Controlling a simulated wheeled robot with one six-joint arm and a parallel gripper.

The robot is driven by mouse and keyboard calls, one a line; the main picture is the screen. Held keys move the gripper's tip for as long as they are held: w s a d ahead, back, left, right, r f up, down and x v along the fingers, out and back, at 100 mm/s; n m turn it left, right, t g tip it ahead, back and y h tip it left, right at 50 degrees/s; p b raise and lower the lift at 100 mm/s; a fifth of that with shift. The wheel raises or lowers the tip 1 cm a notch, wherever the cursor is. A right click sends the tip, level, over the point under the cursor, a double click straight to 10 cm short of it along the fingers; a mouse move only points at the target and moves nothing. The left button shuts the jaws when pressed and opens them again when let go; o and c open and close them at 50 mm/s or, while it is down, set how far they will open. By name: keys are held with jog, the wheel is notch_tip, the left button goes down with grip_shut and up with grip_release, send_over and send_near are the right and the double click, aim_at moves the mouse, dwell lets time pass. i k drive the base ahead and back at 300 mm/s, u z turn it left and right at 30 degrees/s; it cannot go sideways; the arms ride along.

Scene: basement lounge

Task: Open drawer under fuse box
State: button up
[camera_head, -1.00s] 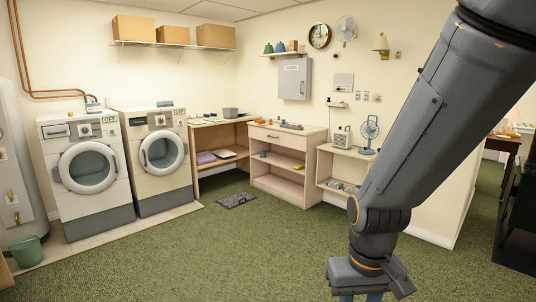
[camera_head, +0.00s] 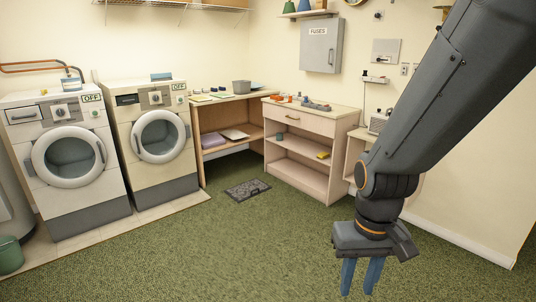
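The grey fuse box (camera_head: 321,45), labelled FUSES, hangs on the back wall. Below it stands a light wooden cabinet (camera_head: 268,151) with one drawer (camera_head: 299,119) at its top and open shelves beneath. The drawer looks shut, and a small handle (camera_head: 292,116) shows on its front. My gripper (camera_head: 361,291) hangs pointing down at the lower right, well in front of the cabinet and not touching it. Its two blue fingers are apart with nothing seen between them. My arm hides part of the wall and the low shelf at right.
Two washing machines (camera_head: 67,150) (camera_head: 156,138) stand at left, with a green bucket (camera_head: 10,255) nearby. A corner bench (camera_head: 213,100) adjoins the cabinet. A dark mat (camera_head: 247,190) lies on the carpet. Green carpet (camera_head: 230,245) in front is clear.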

aim_at(326, 126)
jog(key=z, duration=0.05)
jog(key=i, duration=2.35)
jog(key=z, duration=0.3)
jog(key=i, duration=1.65)
jog(key=z, duration=0.1)
